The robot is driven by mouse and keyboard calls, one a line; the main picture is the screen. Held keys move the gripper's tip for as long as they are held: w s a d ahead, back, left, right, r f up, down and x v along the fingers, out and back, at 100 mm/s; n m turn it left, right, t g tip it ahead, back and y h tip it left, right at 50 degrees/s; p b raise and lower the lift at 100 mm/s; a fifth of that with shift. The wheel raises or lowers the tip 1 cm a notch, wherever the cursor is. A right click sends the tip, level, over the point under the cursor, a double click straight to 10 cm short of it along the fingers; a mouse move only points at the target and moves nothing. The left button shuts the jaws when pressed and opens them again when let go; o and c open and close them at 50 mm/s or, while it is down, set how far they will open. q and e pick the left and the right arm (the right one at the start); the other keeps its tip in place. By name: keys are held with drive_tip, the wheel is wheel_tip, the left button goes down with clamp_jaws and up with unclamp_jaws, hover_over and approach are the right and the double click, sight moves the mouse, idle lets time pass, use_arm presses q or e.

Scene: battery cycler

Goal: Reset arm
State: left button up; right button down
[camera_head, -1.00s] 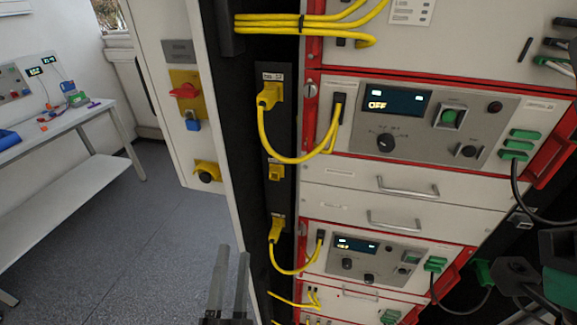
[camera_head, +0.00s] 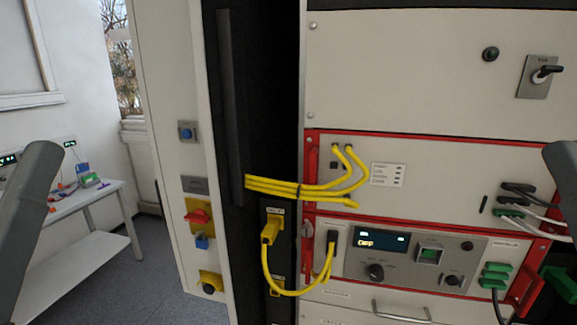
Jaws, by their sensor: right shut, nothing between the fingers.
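My left arm (camera_head: 30,215) shows as a grey rounded part at the left edge, well apart from the equipment rack. Its gripper is out of view. My right arm (camera_head: 563,175) shows as a dark part at the right edge, in front of the rack's right side. My right gripper is shut and empty; its fingertips are hard to make out at this edge. The rack (camera_head: 420,80) fills the right half of the view. Its red-framed unit (camera_head: 410,262) has a small lit display (camera_head: 381,240) that appears to read OFF.
Yellow cables (camera_head: 300,188) run in front of the rack's left side, one looping down from a yellow plug (camera_head: 269,232). Green connectors (camera_head: 495,274) and light cables stick out at right. A white bench (camera_head: 75,250) stands at far left; floor between is clear.

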use_arm(q)
wheel_tip(320, 180, up, 16)
drive_tip(key=p, duration=1.3)
drive_tip(key=shift+r, duration=0.25)
use_arm(e)
wheel_tip(320, 180, up, 16)
drive_tip(key=shift+r, duration=0.25)
